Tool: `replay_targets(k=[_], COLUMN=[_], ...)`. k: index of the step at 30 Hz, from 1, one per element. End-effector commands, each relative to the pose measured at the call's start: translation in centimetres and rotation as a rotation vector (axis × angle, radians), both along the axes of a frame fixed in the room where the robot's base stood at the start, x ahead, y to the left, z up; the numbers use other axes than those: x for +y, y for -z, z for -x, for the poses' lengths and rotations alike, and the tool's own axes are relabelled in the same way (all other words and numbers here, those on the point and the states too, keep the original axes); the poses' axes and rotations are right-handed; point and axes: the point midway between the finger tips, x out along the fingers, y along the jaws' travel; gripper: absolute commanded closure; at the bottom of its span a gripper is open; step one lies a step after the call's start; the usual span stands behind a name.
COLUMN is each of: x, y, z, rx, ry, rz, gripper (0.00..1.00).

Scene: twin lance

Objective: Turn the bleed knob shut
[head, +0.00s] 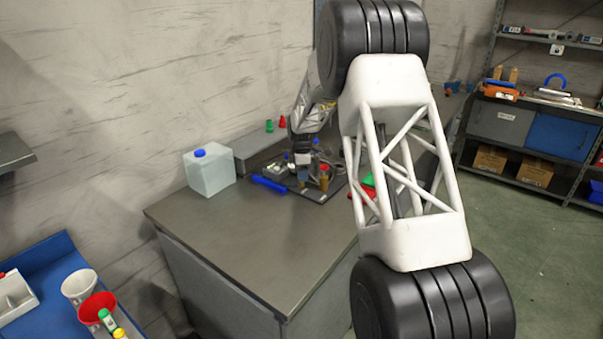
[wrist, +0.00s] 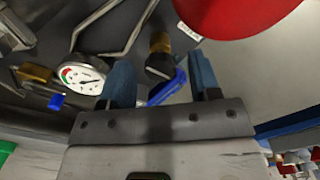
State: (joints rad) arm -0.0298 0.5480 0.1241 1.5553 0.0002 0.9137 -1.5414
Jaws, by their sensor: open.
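My gripper (wrist: 158,66) is open in the wrist view, its two blue fingers apart with nothing clamped between them. A dark knob-like part on a brass fitting (wrist: 159,44) shows in the gap between the fingertips; it may be the bleed knob, but I cannot be sure. I cannot tell how far below the fingertips it lies. A round white gauge (wrist: 82,75) sits left of the left finger. A blue lever or handle (wrist: 170,88) shows behind the fingers. In the head view my gripper (head: 302,160) is small over the dark board (head: 315,192), its fingers unclear.
A large red round object (wrist: 240,12) is close to the right finger. In the head view, a translucent jug (head: 209,172) and a blue bar (head: 269,184) stand left of the board. The bench's front (head: 250,250) is clear. Shelves stand at right.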

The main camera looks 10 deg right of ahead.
Motion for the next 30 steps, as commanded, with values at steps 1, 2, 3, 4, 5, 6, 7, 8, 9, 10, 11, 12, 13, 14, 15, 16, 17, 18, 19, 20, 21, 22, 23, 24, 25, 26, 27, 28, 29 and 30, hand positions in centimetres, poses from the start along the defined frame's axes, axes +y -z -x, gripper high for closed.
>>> replay_targets(k=[1, 2, 3, 4, 5, 6, 7, 8, 9, 10, 11, 12, 13, 14, 15, 16, 17, 18, 19, 20, 21, 22, 23, 24, 25, 26, 27, 28, 29, 30], x=[0.00, 0.00, 0.00, 0.00, 0.00, 0.00, 0.00, 0.00, 0.00, 0.00, 0.00, 0.00, 0.00, 0.00, 0.00, 0.00, 0.00, 0.00, 0.00, 0.00, 0.00, 0.00, 0.00, 0.00, 0.00, 0.00, 0.00, 0.00, 0.00, 0.00], y=[-0.01, -0.01, -0.01, -0.01, -0.01, -0.01, -0.01, -0.01, -0.01, -0.01, -0.01, -0.01, -0.01, -0.02, -0.02, -0.02, -0.02, -0.03, -0.04, -0.05, -0.06, -0.06, -0.06, -0.06, -0.04, -0.02, 0.01, 0.02, 0.00, -0.02], z=[0.00, 0.00, 0.00, 0.00, 0.00, 0.00, -0.01, -0.01, 0.00, 0.00, 0.00, 0.00, 0.00, 0.00, 0.00, 0.00, 0.00, -0.01, -0.01, -0.02, -0.02, -0.03, -0.03, -0.03, -0.03, -0.02, -0.01, 0.00, 0.00, 0.00], rx=[0.000, 0.000, 0.000, 0.000, 0.000, 0.000, 0.000, 0.000, 0.000, 0.000, 0.000, 0.000, 0.000, 0.000, 0.000, 0.000, 0.000, 0.000, 0.000, 0.000, 0.000, 0.000, 0.000, 0.000, 0.000, 0.000, 0.001, 0.001, 0.001, 0.001], ry=[0.000, 0.000, 0.000, 0.000, 0.000, 0.000, 0.000, 0.000, 0.000, 0.000, 0.000, 0.000, 0.000, 0.001, 0.003, 0.005, 0.007, 0.012, 0.016, 0.022, 0.031, 0.040, 0.050, 0.064, 0.078, 0.091, 0.113, 0.129, 0.149, 0.176], rz=[0.000, 0.000, 0.000, 0.000, 0.000, 0.000, 0.000, 0.000, 0.000, 0.000, 0.000, 0.000, 0.000, 0.000, 0.000, 0.000, 0.000, 0.000, 0.000, 0.000, 0.000, 0.000, 0.000, 0.000, 0.000, 0.000, 0.000, 0.000, 0.000, 0.000], gripper=[0.43, 0.46, 0.52, 0.57, 0.61, 0.68, 0.72, 0.77, 0.83, 0.87, 0.92, 0.92, 0.92, 0.92, 0.92, 0.92, 0.92, 0.92, 0.92, 0.92, 0.92, 0.92, 0.92, 0.92, 0.92, 0.92, 0.92, 0.92, 0.92, 0.92])
